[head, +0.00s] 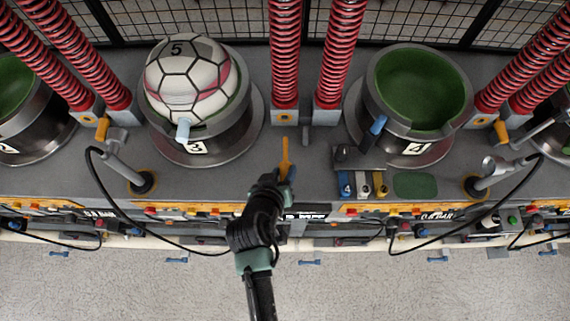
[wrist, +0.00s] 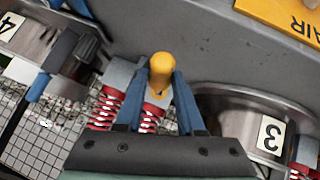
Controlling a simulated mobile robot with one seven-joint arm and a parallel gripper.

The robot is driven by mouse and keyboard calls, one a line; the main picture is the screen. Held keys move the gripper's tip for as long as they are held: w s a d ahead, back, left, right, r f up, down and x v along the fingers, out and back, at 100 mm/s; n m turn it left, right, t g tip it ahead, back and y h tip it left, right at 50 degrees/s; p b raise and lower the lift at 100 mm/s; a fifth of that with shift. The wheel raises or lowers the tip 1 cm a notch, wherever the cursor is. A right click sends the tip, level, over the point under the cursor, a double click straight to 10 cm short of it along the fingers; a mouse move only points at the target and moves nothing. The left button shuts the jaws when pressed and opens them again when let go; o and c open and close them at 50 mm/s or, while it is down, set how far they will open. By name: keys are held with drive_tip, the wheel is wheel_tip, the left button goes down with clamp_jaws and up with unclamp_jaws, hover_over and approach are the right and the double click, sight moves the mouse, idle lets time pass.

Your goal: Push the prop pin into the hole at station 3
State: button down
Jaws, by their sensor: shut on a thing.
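My gripper (head: 286,174) is shut on the orange-yellow prop pin (head: 285,152), which points away from me toward the springs. In the wrist view the pin (wrist: 160,68) stands out between the two blue fingers (wrist: 182,100). Station 3 (head: 197,147) is the cup at left, holding a white, black-lined ball (head: 187,80) marked 5. Beyond the pin, at the foot of the red springs right of station 3, is a grey block (head: 285,117) with an orange-rimmed spot that may be the hole. The pin appears short of this block; the wrist view does not show the hole clearly.
Station 4 (head: 417,148) at right has an empty green cup. Red springs (head: 285,55) rise behind the counter. Other orange pins (head: 102,129) sit by neighbouring springs. A small rack (head: 362,185), a hose post (head: 142,183) and black cables flank my arm.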

sight(281, 165)
drive_tip(key=shift+s+a+f, duration=0.2)
drive_tip(key=shift+a+f, duration=0.05)
drive_tip(key=shift+f, duration=0.35)
drive_tip(key=shift+w+d+f, duration=0.1)
drive_tip(key=shift+w+d, duration=0.15)
drive_tip(key=shift+w+a, duration=0.1)
drive_tip(key=shift+w, duration=0.05)
drive_tip(key=w+b, duration=0.1)
drive_tip(key=w, duration=0.2)
drive_tip(key=shift+w, duration=0.1)
drive_tip(key=shift+w+b, duration=0.3)
drive_tip(key=shift+w, duration=0.8)
idle(0.3)
drive_tip(key=shift+w+b, duration=1.75)
drive_tip(key=shift+w, duration=2.1)
drive_tip(key=shift+c, duration=2.2)
unclamp_jaws()
